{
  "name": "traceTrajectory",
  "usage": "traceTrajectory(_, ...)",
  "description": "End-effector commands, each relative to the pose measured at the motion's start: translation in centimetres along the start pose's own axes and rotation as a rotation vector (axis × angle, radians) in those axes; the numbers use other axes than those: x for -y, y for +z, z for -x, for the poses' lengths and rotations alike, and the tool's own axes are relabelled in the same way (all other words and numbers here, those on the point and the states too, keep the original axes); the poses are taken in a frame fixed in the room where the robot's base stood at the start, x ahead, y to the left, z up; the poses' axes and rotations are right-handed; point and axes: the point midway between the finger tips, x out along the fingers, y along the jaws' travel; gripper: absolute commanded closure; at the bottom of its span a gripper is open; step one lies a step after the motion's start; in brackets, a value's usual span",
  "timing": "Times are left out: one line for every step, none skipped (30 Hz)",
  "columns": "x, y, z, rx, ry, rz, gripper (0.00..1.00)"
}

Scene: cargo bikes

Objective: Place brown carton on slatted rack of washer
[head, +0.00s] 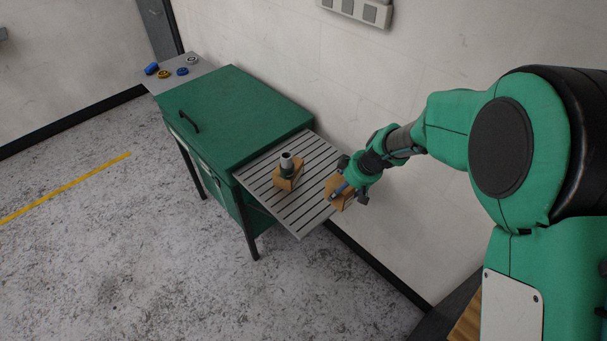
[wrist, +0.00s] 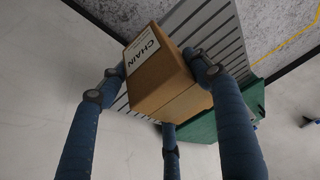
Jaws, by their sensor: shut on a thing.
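The brown carton (wrist: 165,80) carries a label reading "CHAIN" and is between my gripper's fingers (wrist: 155,90). My gripper (head: 347,188) is shut on the carton, which also shows in the head view (head: 338,194). The carton is over the outer right part of the slatted rack (head: 258,178) of the green washer (head: 237,112). I cannot tell whether its underside touches the slats. In the wrist view the slatted rack (wrist: 222,28) shows behind the carton.
Another brown box (head: 287,180) stands on the rack left of my gripper, with a grey-and-green cylindrical part (head: 287,163) at its top. A grey side shelf (head: 183,71) holds several small blue, yellow and white parts. The wall is close behind the rack. The floor in front is clear.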

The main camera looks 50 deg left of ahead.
Motion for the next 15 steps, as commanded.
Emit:
traceTrajectory(0.0,0.2,-0.6,0.000,0.001,0.000,0.70)
traceTrajectory(0.0,0.4,-0.9,0.000,0.001,-0.001,0.70)
traceTrajectory(0.0,0.6,-1.4,0.000,0.001,-0.001,0.70)
traceTrajectory(0.0,0.7,-1.7,0.000,0.000,0.000,0.70)
traceTrajectory(0.0,0.7,-1.9,0.000,0.001,0.000,0.70)
traceTrajectory(0.0,0.8,-2.0,-0.001,0.001,0.000,0.70)
traceTrajectory(-0.1,0.9,-2.1,-0.001,0.001,0.000,0.70)
traceTrajectory(-0.1,0.9,-2.2,-0.001,0.001,0.000,0.70)
traceTrajectory(-0.1,0.9,-2.3,-0.001,0.002,0.000,0.70)
traceTrajectory(-0.1,0.9,-2.3,-0.002,0.002,0.000,0.70)
traceTrajectory(-0.1,0.9,-2.3,-0.002,0.002,0.000,0.70)
traceTrajectory(-0.1,0.9,-2.3,-0.002,0.002,0.000,0.70)
traceTrajectory(-0.1,0.9,-2.3,-0.002,0.002,0.000,0.70)
traceTrajectory(-0.1,0.9,-2.3,-0.002,0.002,0.000,0.70)
traceTrajectory(-0.1,0.9,-2.3,-0.002,0.002,0.000,0.70)
